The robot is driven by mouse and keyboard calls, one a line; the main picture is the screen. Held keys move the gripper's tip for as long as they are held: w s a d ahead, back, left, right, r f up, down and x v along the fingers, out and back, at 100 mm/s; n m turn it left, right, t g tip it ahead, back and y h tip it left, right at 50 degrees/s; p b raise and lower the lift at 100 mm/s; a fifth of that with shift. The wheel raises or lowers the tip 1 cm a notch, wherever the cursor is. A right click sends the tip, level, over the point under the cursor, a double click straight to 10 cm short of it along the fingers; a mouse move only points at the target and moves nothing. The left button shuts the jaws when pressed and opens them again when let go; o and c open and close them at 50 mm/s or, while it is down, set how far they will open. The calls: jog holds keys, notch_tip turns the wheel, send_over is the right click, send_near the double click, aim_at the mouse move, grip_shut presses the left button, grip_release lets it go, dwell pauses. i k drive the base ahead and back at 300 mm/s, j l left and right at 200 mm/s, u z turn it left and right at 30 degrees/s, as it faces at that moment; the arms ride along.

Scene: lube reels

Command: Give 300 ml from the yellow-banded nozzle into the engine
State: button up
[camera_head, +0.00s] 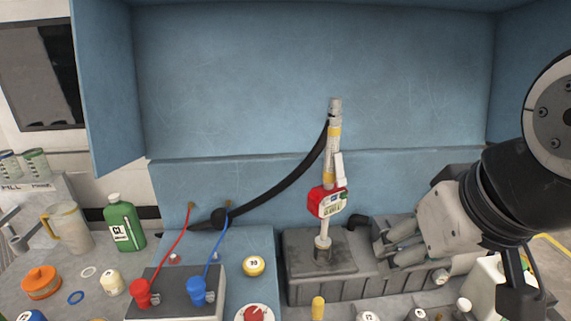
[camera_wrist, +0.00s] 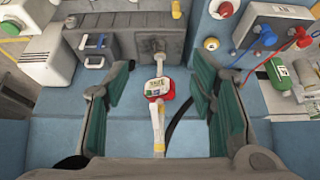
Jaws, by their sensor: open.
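The nozzle (camera_head: 334,143) has a yellow band, a red meter body (camera_head: 327,202) with a small display, and a black hose at its top. It stands upright with its spout at the top of the grey engine block (camera_head: 310,289). The display digits are too small to read surely. My gripper (camera_head: 388,242) is open and empty, to the right of the nozzle in the head view. In the wrist view, the nozzle (camera_wrist: 158,125) shows between the two green-padded fingers of my gripper (camera_wrist: 162,78), with neither finger visibly touching it.
A grey box with red (camera_head: 141,292) and blue (camera_head: 197,290) connectors stands to the left of the engine. A green bottle (camera_head: 123,224), a jug (camera_head: 68,228) and several small caps are further left. The hose (camera_head: 285,190) runs left across the blue panel (camera_head: 310,75).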

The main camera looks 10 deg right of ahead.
aim_at(341, 181)
jog(key=j+z, duration=0.25)
jog(key=j, duration=0.15)
jog(key=k+j+z, duration=0.2)
jog(key=j, duration=0.25)
jog(key=j+z, duration=0.25)
jog(key=j, duration=0.15)
jog(key=k+j+z, duration=0.2)
jog(key=j, duration=0.2)
jog(key=j+z, duration=0.25)
jog(key=k+j, duration=0.05)
jog(key=j, duration=0.05)
